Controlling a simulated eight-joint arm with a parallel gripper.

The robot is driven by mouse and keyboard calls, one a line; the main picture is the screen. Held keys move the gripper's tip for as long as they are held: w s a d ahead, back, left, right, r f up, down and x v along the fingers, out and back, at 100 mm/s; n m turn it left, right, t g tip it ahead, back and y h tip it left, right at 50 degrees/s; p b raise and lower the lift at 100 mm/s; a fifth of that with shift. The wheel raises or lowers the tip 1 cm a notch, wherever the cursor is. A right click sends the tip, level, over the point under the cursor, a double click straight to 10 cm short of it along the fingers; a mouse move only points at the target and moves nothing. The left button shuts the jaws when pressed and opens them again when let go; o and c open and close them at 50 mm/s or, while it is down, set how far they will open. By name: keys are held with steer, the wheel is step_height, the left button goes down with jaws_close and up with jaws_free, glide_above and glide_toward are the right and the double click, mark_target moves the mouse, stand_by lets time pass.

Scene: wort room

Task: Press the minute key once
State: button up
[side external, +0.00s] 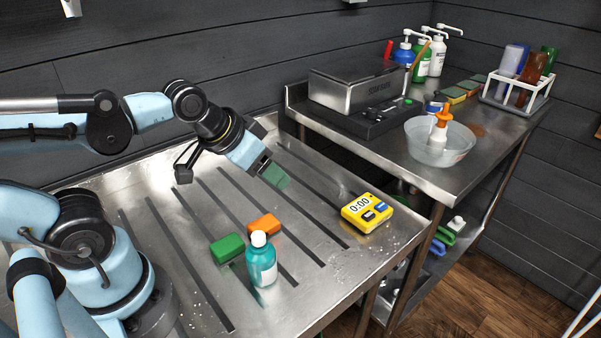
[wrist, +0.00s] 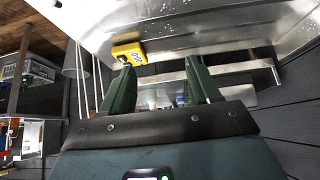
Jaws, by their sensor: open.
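The yellow timer (side external: 366,212) lies near the right edge of the steel table, its display reading 0:00. Below the display it has a dark key (side external: 369,216) and a blue key (side external: 380,207); their labels are too small to read, so I cannot tell which is the minute key. My gripper (side external: 275,174) is in the air above the table, left of and behind the timer, and touches nothing. In the wrist view my gripper (wrist: 157,75) has its two green fingers apart and empty. The timer (wrist: 129,53) shows there beyond the left fingertip.
A green block (side external: 227,248), an orange block (side external: 264,224) and a teal bottle (side external: 261,262) stand on the grooved steel table (side external: 190,290), left of the timer. A second steel bench at the right bears a metal box device (side external: 360,90) and a clear bowl (side external: 430,152). The table around the timer is clear.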

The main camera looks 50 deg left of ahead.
jaws_close()
stand_by(1.5)
